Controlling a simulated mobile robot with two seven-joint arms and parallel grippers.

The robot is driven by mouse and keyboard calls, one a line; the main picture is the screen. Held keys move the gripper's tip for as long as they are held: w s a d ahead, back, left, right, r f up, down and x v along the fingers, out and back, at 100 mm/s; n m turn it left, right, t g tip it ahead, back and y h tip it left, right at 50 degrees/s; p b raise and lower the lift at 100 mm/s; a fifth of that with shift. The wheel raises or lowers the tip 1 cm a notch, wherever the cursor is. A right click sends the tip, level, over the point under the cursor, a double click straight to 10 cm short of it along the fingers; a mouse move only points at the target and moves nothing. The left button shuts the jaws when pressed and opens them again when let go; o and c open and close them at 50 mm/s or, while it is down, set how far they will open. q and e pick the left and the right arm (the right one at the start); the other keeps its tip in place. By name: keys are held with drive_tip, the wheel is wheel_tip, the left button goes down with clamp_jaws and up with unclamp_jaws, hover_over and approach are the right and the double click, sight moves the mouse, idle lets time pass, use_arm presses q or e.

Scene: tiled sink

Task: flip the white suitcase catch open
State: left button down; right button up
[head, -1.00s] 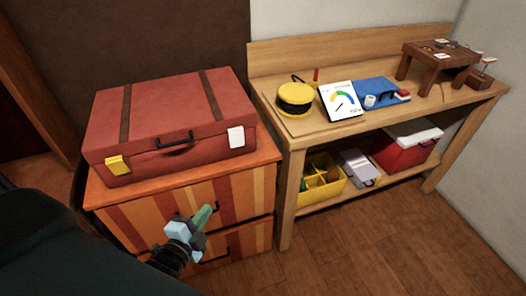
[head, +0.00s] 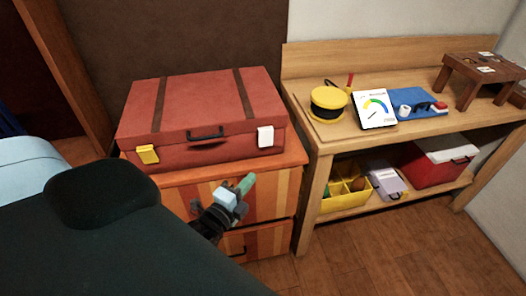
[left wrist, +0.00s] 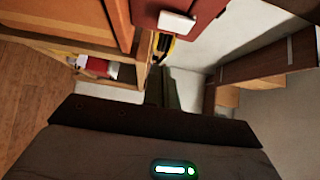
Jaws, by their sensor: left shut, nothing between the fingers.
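The red suitcase (head: 205,112) lies closed on an orange striped drawer cabinet (head: 180,190). Its white catch (head: 265,136) is on the right of the front face, and a yellow catch (head: 147,154) is on the left. The white catch also shows at the top of the left wrist view (left wrist: 177,22). My left gripper (head: 247,183) is shut and empty, in front of the cabinet, below the white catch and apart from it. Its fingers (left wrist: 162,88) point toward the suitcase side in the left wrist view. My right gripper is not in view.
A wooden workbench (head: 300,95) stands right of the cabinet, with a yellow round tin (head: 328,103), a gauge card (head: 375,110) and a blue mat (head: 425,112) on top. Its lower shelf holds a yellow box (head: 345,193) and a red cooler (head: 435,165). Floor in front is clear.

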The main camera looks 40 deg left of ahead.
use_arm(q)
approach(268, 144)
drive_tip(key=w+d, duration=0.3)
drive_tip(key=w, duration=0.1)
drive_tip(key=shift+w+a+r+p, duration=0.1)
drive_tip(key=shift+w+a+p, duration=0.1)
drive_tip(key=shift+w+a, duration=0.5)
drive_tip(key=shift+w+a+r+p, duration=0.1)
drive_tip(key=shift+w+a+p, duration=0.1)
drive_tip(key=shift+w+a, duration=0.5)
drive_tip(key=shift+s+a, duration=0.15)
drive_tip(key=shift+s, duration=0.1)
drive_tip(key=shift+w+a+f+b, duration=0.15)
drive_tip(key=shift+a+f+b, duration=0.05)
drive_tip(key=shift+f+b, duration=0.4)
drive_tip(key=shift+r, duration=0.45)
drive_tip(key=shift+f, duration=0.1)
